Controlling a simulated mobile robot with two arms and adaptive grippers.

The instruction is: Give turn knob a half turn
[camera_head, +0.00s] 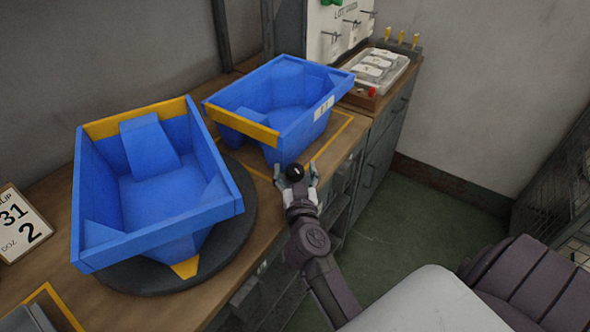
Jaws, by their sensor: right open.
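The turn knob looks to be the small black ball (295,172) at the front edge of the wooden bench. My right gripper (298,180) is at it, open, with a pale finger showing on each side of the ball. I cannot tell whether the fingers touch it. What the ball is mounted on is hidden by the gripper. A dark round turntable (240,235) lies to the left, under a large blue bin (160,190) with a yellow rim strip. My left gripper is not in view.
A second blue bin (285,95) stands just behind the ball, inside a yellow outline. A tray (378,68) of pale items and a white panel (338,28) are at the back. A number card (20,222) stands at left. Green floor (405,225) is open at right.

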